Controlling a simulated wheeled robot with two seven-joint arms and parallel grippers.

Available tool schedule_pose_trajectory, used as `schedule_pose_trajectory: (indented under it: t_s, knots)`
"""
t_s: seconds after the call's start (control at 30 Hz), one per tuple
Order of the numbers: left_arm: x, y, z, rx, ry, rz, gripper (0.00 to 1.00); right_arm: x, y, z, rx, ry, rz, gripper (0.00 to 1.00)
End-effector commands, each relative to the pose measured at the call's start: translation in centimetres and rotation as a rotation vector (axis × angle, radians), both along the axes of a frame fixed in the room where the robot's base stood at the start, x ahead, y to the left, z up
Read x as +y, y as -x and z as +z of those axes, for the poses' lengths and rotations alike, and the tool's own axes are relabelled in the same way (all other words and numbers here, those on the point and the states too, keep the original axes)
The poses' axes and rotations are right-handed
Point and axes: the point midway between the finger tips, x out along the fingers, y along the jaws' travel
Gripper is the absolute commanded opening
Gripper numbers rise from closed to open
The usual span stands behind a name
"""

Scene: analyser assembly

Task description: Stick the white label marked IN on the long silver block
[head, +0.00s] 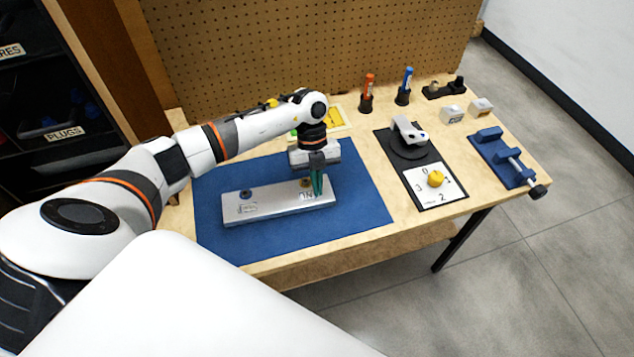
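The long silver block (275,204) lies on the blue mat (350,212), with a dark round fitting (246,193) near its left end and a brass-coloured one (305,182) near its right end. The letters IN, seen upside down, show on a pale label (307,197) at the block's right end. My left gripper (317,192) points down there, its teal fingertips at or just above the label. The fingers look close together, and whether they grip anything is unclear. A small outlined marking (247,209) is on the block's left end. My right gripper is out of view.
To the right are a black-based device with a dial card (425,195), a blue vise (500,155), white boxes (452,114) and two upright markers (367,92). A pegboard stands behind.

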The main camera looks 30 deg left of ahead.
Motion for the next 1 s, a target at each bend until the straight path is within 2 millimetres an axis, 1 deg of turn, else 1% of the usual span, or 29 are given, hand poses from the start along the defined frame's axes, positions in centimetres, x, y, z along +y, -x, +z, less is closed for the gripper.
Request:
schedule_pose_trajectory:
  t_s: [0.13, 0.17, 0.3, 0.5, 0.57, 0.6, 0.67, 1.0]
  knots:
    - [-0.01, 0.04, -0.06, 0.001, 0.000, 0.000, 0.00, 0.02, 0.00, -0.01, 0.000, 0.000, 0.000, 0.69]
    - [-0.01, 0.04, -0.07, 0.001, 0.000, 0.000, 0.03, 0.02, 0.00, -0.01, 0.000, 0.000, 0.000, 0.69]
    - [-0.02, 0.03, -0.06, 0.001, 0.000, 0.000, 0.26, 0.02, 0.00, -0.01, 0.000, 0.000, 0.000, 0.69]
    - [-0.01, 0.03, -0.04, 0.001, 0.000, 0.000, 0.27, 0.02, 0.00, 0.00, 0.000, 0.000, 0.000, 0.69]
    - [-0.01, 0.03, -0.04, 0.001, -0.001, 0.000, 0.35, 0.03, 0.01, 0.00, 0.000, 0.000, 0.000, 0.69]
    - [-0.01, 0.03, -0.04, 0.001, -0.001, 0.000, 0.42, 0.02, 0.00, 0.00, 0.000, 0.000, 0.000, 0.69]
    - [-0.01, 0.02, -0.03, 0.001, -0.001, 0.000, 0.52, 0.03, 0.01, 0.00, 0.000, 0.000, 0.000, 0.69]
    - [-0.01, 0.01, 0.17, 0.000, 0.000, 0.000, 0.52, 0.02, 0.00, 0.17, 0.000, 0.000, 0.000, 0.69]
